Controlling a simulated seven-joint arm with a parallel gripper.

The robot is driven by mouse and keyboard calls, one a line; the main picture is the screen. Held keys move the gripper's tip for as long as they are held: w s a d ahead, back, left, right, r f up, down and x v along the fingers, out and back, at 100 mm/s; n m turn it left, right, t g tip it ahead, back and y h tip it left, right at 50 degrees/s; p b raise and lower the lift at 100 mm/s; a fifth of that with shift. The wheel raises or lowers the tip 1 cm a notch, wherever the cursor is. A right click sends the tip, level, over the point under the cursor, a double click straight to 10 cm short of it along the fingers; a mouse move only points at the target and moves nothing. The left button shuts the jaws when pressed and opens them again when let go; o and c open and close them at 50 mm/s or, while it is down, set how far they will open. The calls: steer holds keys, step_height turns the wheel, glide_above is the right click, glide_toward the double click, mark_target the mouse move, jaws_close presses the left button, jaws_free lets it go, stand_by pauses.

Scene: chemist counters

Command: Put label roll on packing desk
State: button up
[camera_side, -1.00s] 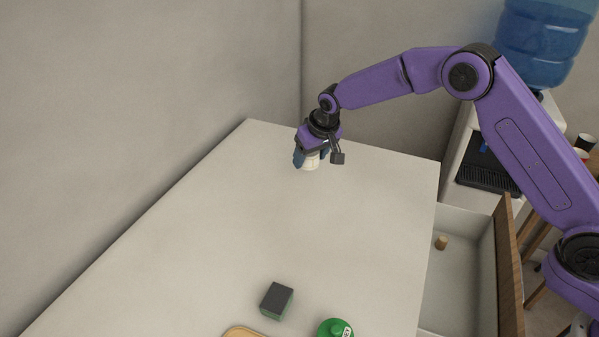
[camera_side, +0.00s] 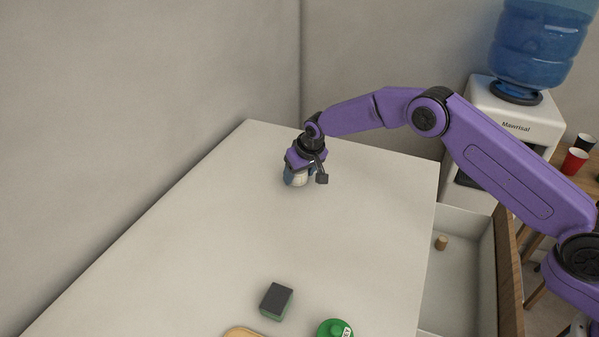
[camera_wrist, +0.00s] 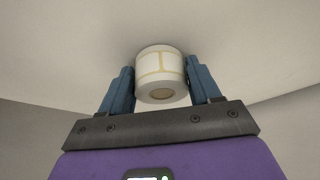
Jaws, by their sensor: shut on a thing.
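The label roll (camera_wrist: 160,68) is white with yellowish seams and a tan core. It sits between the two blue fingers of my gripper (camera_wrist: 160,88) in the wrist view. In the side view my gripper (camera_side: 299,181) is shut on the label roll (camera_side: 299,179) over the far end of the pale desk top (camera_side: 220,240). The roll is low, close to the surface; I cannot tell whether it touches. Part of the roll is hidden by the fingers.
A dark-topped green block (camera_side: 276,301), a green round container (camera_side: 335,329) and a tan board edge (camera_side: 243,332) are at the near end. An open drawer (camera_side: 460,285) holding a small tan cylinder (camera_side: 441,243) is at the right. A water cooler (camera_side: 515,105) stands behind. The desk's middle is clear.

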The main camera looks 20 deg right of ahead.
steer(key=o, duration=1.1)
steer(key=shift+f, duration=0.15)
steer(key=v, duration=1.2)
steer(key=shift+w, duration=0.1)
steer(key=shift+r, duration=0.25)
